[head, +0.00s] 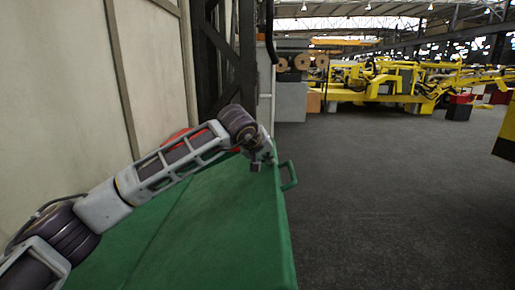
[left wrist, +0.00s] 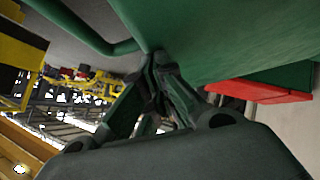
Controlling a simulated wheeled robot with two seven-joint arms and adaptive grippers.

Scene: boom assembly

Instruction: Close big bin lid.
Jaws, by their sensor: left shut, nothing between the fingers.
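The big green bin (head: 200,235) fills the lower middle of the head view, its broad green top reaching toward me. I cannot tell from this angle whether its lid is fully down. A green bar handle (head: 290,176) sticks out from its right edge. My left arm reaches across the green top, and my left gripper (head: 257,164) is at the far right edge, close to the handle. In the left wrist view the gripper (left wrist: 157,60) is shut and empty. Its tips are at or very near the green surface (left wrist: 220,35) beside the handle (left wrist: 85,30); contact is unclear. My right gripper is not in view.
A pale wall (head: 70,90) and a dark steel column (head: 222,60) stand left of and behind the bin. A red object (head: 177,138) shows behind my arm. The dark floor (head: 400,200) to the right is clear. Yellow machinery (head: 375,85) stands far back.

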